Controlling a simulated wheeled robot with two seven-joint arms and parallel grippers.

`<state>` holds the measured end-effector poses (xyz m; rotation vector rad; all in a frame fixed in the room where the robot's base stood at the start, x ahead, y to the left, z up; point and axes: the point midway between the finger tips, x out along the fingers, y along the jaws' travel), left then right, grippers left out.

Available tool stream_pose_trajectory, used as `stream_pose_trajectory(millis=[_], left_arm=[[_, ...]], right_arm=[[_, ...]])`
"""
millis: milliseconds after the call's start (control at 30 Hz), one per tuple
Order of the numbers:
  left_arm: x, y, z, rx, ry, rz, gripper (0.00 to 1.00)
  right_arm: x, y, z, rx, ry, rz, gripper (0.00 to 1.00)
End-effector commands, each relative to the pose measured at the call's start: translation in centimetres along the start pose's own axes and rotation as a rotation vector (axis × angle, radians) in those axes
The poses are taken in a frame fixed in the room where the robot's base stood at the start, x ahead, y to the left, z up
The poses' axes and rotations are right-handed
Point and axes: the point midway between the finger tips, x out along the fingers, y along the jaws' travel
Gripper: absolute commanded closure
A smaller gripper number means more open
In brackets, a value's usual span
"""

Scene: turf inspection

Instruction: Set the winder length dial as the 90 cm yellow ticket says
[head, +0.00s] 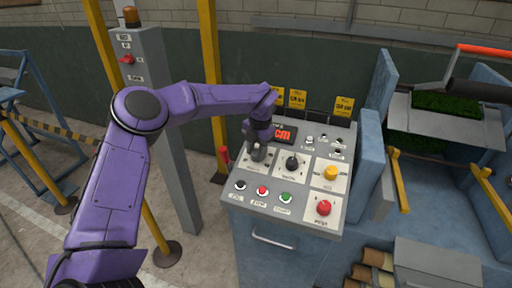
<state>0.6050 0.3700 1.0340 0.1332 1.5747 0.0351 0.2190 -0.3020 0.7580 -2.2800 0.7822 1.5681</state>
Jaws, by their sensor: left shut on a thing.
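My left gripper (258,150) reaches down onto the upper left of the sloped grey control panel (312,205). It is shut on a dial there, which it mostly hides. A second dial with a black knob (292,163) sits just right of it. My right gripper is out of view.
The panel also has a yellow knob (331,173), a red button (323,208), a green button (286,198) and small switches. Blue machinery with turf (447,104) stands at the right. A grey post (165,130) and yellow poles stand behind my arm.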

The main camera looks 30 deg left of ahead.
Motion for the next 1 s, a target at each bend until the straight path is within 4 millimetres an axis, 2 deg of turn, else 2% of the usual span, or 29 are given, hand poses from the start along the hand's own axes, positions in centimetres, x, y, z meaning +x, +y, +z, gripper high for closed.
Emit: stream_pose_trajectory(millis=[500, 1000], left_arm=[[-0.2, -0.1, 0.1, 0.371, -0.005, 0.133, 0.91], [-0.1, -0.2, 0.1, 0.479, -0.006, 0.171, 0.91]], right_arm=[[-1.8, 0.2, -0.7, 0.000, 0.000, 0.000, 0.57], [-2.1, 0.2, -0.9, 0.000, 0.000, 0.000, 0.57]])
